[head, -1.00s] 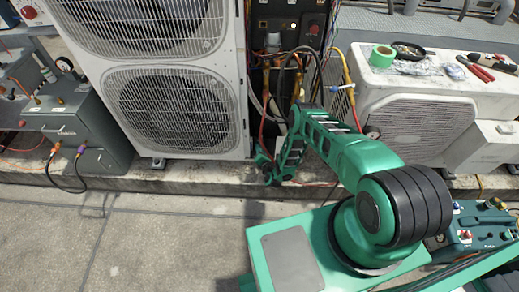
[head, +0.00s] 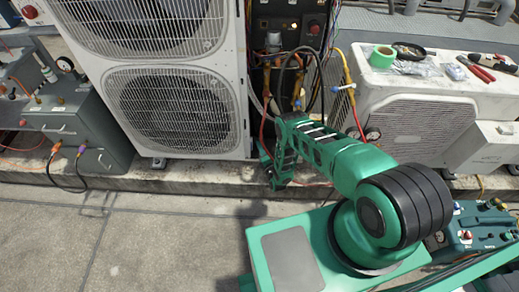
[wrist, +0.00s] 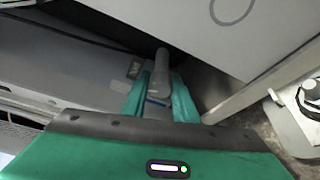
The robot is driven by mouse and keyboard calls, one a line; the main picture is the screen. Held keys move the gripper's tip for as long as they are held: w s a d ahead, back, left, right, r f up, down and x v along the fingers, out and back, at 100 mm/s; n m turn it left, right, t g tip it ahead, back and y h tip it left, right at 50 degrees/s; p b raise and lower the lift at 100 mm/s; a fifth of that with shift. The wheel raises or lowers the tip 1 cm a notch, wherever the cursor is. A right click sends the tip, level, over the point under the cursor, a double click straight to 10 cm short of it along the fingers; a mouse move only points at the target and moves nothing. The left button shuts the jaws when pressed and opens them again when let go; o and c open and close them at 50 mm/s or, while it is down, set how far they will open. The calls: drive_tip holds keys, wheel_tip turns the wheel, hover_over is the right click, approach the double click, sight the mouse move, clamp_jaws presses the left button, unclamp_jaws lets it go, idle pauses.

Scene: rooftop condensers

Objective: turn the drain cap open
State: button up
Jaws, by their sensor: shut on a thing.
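In the wrist view, my gripper (wrist: 160,94) has its two green fingers closed on a grey, rounded, stub-like part, the drain cap (wrist: 161,66). The cap's top end shows above the fingers, and its lower part is hidden between them. A blue mark shows between the fingers. In the head view, my gripper (head: 268,166) is low, at the foot of the tall condenser's right corner. The cap cannot be made out there.
The tall white condenser (head: 168,112) stands left of my gripper. A low white unit (head: 415,118) with tools on top stands to the right. Hoses and wires hang from the open panel (head: 285,35) above. In the wrist view, a bolted bracket (wrist: 305,105) lies close on the right.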

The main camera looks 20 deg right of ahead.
drive_tip(key=shift+s+d+f+m, duration=0.15)
drive_tip(key=shift+m, duration=0.15)
idle(0.4)
drive_tip(key=o, duration=1.1)
drive_tip(key=shift+c, duration=0.2)
drive_tip(key=s+r, duration=0.1)
drive_tip(key=s, duration=0.9)
drive_tip(key=shift+s+d, duration=0.25)
drive_tip(key=shift+d, duration=0.05)
